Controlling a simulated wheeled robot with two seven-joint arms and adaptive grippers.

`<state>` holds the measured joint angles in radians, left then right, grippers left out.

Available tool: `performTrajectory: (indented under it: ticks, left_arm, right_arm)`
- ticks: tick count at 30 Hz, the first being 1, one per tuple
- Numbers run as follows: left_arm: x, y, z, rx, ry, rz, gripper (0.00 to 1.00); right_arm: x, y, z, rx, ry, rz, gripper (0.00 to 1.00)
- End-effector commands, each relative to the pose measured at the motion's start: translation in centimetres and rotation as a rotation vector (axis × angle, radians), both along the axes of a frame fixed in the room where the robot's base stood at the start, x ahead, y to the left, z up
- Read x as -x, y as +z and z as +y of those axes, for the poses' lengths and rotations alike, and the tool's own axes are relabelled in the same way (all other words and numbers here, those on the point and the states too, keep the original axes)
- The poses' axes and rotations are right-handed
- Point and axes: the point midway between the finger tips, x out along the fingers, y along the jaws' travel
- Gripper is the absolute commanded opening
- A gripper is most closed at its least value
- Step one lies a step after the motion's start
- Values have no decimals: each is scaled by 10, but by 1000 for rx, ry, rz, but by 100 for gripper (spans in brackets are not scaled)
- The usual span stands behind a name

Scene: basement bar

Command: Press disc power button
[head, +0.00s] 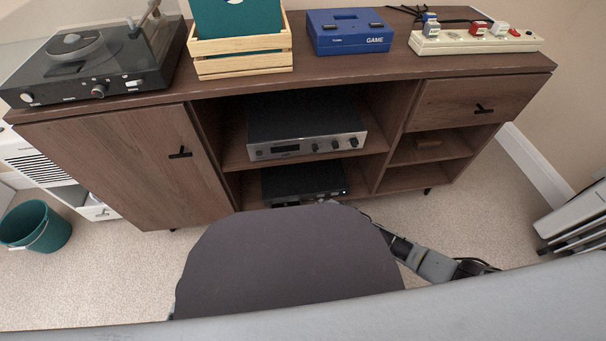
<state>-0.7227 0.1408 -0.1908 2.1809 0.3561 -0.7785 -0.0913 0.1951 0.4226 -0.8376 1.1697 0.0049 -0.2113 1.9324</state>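Two electronic units stand in the open middle bay of the brown cabinet. The upper one (306,146) is silver-fronted with a display and several knobs. The lower one (285,183) is black, and its front is partly hidden behind my own dark rounded body part. I cannot tell for sure which is the disc unit, and I can make out no power button. My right arm comes in from the right, low in front of the cabinet. Its gripper end is mostly hidden behind the dark part, near the lower unit. My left gripper is not in view.
On the cabinet top (350,67) are a turntable (95,62), a wooden crate (240,62), a blue game console (349,32) and a cream power strip (460,43). A green bin (36,228) stands left. Carpet (470,225) is clear at front right.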

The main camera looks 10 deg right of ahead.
Motion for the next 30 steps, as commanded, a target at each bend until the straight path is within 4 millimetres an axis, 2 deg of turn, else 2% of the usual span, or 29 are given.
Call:
performTrajectory:
  ticks: [10,30]
  left_arm:
    - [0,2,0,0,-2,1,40]
    - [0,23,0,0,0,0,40]
  right_arm:
    - [5,0,0,-1,-1,2,0]
    - [44,1,-1,-2,-1,2,0]
